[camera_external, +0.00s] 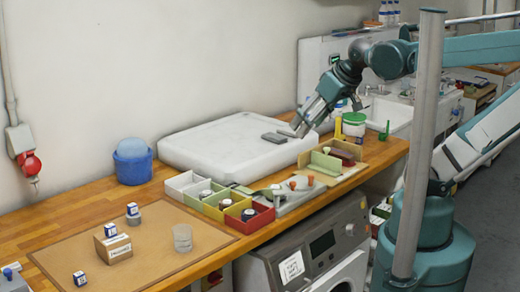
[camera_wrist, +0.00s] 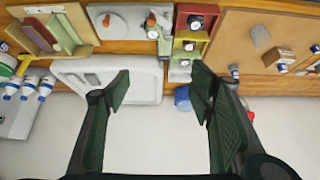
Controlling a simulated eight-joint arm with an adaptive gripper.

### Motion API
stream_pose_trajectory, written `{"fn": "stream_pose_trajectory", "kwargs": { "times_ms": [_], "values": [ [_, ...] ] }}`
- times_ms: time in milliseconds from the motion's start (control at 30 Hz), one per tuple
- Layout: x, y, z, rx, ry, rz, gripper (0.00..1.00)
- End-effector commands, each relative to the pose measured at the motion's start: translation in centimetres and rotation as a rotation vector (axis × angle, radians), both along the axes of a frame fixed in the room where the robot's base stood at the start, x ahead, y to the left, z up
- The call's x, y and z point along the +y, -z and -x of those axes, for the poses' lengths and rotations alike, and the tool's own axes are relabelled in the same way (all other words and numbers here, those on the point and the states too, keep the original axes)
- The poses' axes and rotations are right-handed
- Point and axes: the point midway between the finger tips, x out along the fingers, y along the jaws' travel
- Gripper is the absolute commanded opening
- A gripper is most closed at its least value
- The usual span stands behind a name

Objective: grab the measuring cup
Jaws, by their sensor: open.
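A clear, colourless cup (camera_external: 182,237), which I take to be the measuring cup, stands upright on the brown mat (camera_external: 150,262) at the front left of the bench. It also shows in the wrist view as a greyish cup (camera_wrist: 261,37) at the upper right. My gripper (camera_external: 306,118) is over the right part of the white slab, far to the right of the cup and behind it. In the wrist view its two dark fingers (camera_wrist: 160,92) stand wide apart with nothing between them.
Small blue-and-white boxes (camera_external: 133,209) and a brown box (camera_external: 113,247) stand near the cup. Coloured bins (camera_external: 228,208) line the bench between the mat and my gripper. A blue tub (camera_external: 132,165) stands at the back by the white slab (camera_external: 215,147).

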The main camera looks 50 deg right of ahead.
Motion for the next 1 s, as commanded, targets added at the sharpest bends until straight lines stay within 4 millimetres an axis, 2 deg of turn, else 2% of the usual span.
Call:
{"fn": "stream_pose_trajectory", "kwargs": {
  "times_ms": [467,667,1000],
  "values": [
    [0.7,-0.1,-0.8,0.014,-0.030,0.011,0.54],
    [2.0,-0.2,-2.2,0.046,-0.093,0.033,0.54],
    [5.3,0.2,-5.5,0.114,-0.237,0.083,0.54]
  ]
}}
